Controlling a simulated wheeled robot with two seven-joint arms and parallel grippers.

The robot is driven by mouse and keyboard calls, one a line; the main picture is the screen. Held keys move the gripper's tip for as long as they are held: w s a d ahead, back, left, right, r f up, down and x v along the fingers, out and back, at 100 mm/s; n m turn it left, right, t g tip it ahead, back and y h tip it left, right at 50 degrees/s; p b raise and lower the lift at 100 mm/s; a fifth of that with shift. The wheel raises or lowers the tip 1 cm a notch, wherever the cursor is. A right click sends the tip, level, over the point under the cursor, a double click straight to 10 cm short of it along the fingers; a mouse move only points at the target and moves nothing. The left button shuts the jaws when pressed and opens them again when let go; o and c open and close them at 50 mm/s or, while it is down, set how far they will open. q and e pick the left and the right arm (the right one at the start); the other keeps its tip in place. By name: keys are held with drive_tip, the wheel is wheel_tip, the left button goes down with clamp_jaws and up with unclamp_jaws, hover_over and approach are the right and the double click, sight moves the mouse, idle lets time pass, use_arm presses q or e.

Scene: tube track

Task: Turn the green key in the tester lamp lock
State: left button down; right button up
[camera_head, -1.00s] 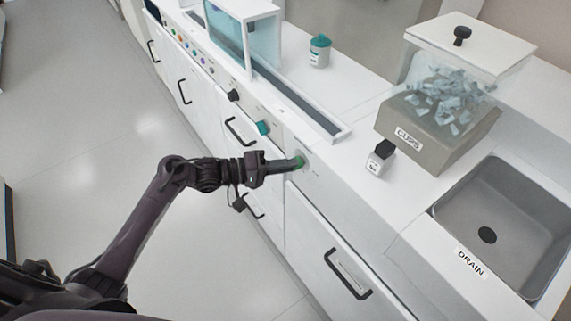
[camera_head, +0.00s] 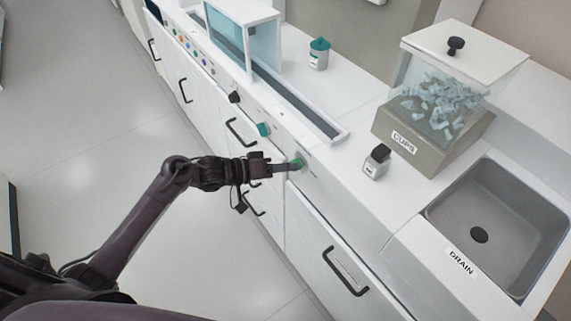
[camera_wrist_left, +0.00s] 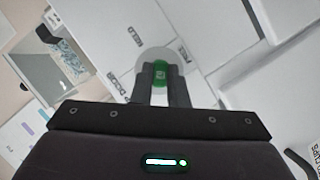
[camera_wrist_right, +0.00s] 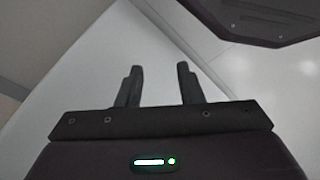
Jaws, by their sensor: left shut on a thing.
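The green key (camera_head: 298,163) sits in its lock on the front panel of the white counter. In the left wrist view the green key (camera_wrist_left: 160,72) shows between my left fingers, in front of a round pale lock plate (camera_wrist_left: 147,60). My left gripper (camera_head: 296,165) is shut on the key, and it also shows in the left wrist view (camera_wrist_left: 160,82). The fingers hide the key's sides. My right gripper (camera_wrist_right: 158,82) is open and empty in the right wrist view. It is not in the head view.
A teal knob (camera_head: 263,129) and a black knob (camera_head: 234,97) are left of the key on the panel. On the counter stand a black-capped bottle (camera_head: 376,162), a cups box (camera_head: 430,110) and a teal-capped bottle (camera_head: 318,54). A sink (camera_head: 500,205) is at right. Drawer handles (camera_head: 345,272) stick out below.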

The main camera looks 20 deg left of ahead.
use_arm(q)
drive_tip(key=shift+r+m+y+p, duration=0.1)
drive_tip(key=shift+m+y+p, duration=0.3)
drive_tip(key=shift+m, duration=0.3)
